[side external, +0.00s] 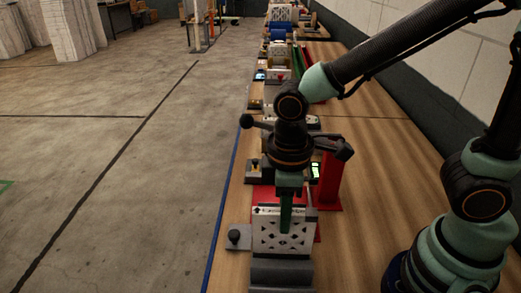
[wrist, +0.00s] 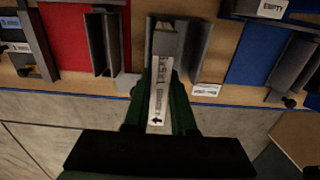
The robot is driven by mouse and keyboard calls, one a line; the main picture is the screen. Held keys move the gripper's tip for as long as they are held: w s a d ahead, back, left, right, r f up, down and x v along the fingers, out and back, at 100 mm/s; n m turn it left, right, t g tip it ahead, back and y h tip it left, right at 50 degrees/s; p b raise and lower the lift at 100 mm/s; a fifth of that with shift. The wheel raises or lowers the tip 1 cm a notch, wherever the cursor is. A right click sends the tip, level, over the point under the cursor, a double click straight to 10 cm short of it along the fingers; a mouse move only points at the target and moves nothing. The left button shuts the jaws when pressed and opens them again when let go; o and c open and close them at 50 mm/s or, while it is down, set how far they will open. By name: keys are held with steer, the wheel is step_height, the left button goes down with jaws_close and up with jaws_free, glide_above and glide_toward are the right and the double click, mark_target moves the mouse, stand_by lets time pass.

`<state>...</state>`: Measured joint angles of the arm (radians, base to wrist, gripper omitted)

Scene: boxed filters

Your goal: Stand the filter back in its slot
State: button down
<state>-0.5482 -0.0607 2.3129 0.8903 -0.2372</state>
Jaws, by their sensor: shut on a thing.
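My gripper (wrist: 160,122) is shut on the filter (wrist: 157,92), a narrow piece with a white label strip bearing print and a black arrow. In the wrist view the filter's far end lines up with a slot between two grey walls (wrist: 201,48). Whether it is inside the slot or above it I cannot tell.
Another grey-walled slot (wrist: 97,45) stands to the left by a red mat (wrist: 66,35). A blue mat (wrist: 250,52) and another holder (wrist: 297,62) are on the right, with an "EMPTY" label (wrist: 272,8). A red upright (side external: 329,180) stands behind my gripper. Bare wooden table (side external: 370,190) lies right.

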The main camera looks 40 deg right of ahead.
steer(key=shift+f, duration=1)
steer(key=shift+f, duration=0.35)
steer(key=shift+f, duration=1.1)
steer(key=shift+f, duration=0.3)
stand_by(0.4)
steer(key=c, duration=0.7)
jaws_free()
steer(key=shift+o, duration=0.2)
